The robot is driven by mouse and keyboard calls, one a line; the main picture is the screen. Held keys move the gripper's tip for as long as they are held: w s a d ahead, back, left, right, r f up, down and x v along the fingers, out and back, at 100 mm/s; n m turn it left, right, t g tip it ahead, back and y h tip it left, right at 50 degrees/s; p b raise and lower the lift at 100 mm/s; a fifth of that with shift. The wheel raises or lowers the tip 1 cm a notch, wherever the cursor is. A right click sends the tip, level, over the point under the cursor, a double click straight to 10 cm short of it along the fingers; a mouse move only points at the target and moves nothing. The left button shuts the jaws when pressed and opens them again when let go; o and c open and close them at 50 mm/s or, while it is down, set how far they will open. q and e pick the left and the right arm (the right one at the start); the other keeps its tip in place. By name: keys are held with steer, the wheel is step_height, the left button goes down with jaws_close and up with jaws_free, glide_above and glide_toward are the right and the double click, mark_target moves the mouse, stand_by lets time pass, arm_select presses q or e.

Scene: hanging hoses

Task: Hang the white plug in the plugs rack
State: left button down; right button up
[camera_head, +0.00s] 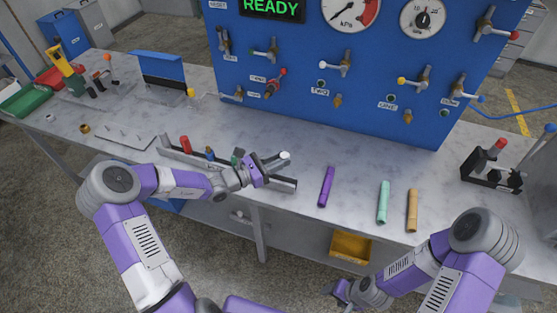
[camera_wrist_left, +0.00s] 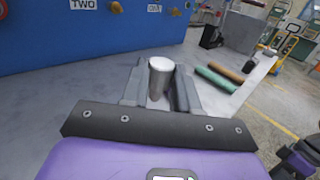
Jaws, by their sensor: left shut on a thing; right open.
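The white plug (camera_head: 284,155) is held upright between the fingers of my left gripper (camera_head: 271,167). In the left wrist view the plug (camera_wrist_left: 160,72) stands between the two grey fingers, with its white top showing. A long grey rack (camera_head: 287,186) lies under and beside my left gripper. It holds a red plug (camera_head: 185,144), a blue one (camera_head: 210,153) and a greenish one (camera_head: 238,155). Its right end looks empty; my left gripper and forearm hide part of it. My right gripper (camera_head: 339,293) is low, in front of the table, and open.
Purple (camera_head: 326,187), mint (camera_head: 383,203) and orange (camera_head: 412,210) cylinders lie right of the rack. A black holder with a red-topped piece (camera_head: 490,168) stands far right. The blue panel (camera_head: 330,100) with valves rises behind. The tabletop between rack and panel is clear.

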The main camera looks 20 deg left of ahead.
arm_select(q)
steer(key=shift+r, duration=0.1)
steer(key=b, duration=0.3)
glide_above(278, 181)
steer(key=shift+s+f, duration=0.1)
steer(key=shift+f, duration=2.8)
steer(key=shift+p, duration=0.55)
steer(key=shift+f+b, duration=1.1)
steer(key=shift+f, duration=0.75)
steer(key=c, duration=0.8)
jaws_free()
